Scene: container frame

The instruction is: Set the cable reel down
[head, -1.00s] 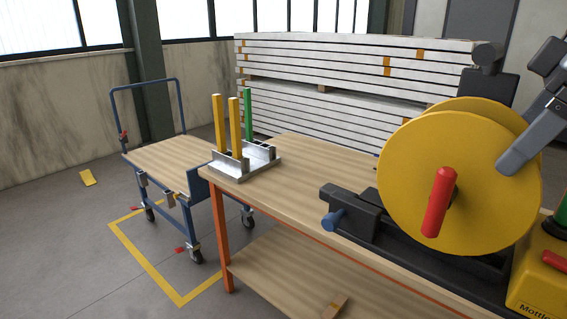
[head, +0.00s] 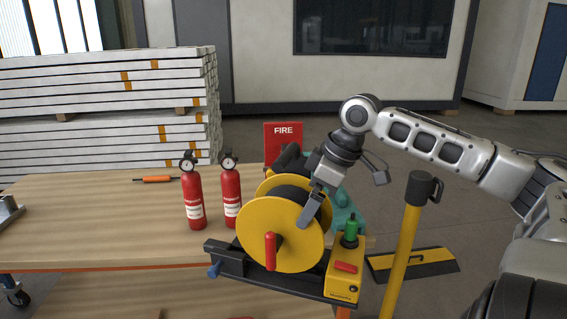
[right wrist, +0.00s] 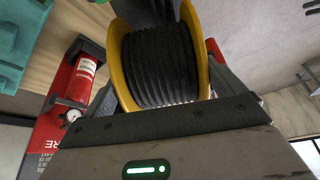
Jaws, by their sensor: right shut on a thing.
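The cable reel (head: 283,244) has yellow discs, black cable and a red handle on the near disc. It stands upright in the head view, above and overlapping a black rail base (head: 236,262) on the workbench. I cannot tell whether the reel touches the base. My right gripper (head: 313,207) reaches down from the upper right and is shut on the reel. In the right wrist view, the black cable (right wrist: 160,65) fills the space between the yellow discs, close in front of the palm. My left gripper is not in view.
Two red extinguishers (head: 194,200) (head: 231,192) stand left behind the reel. A red FIRE sign (head: 284,133) and a teal object (head: 348,213) are behind. A yellow post (head: 402,250) stands right.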

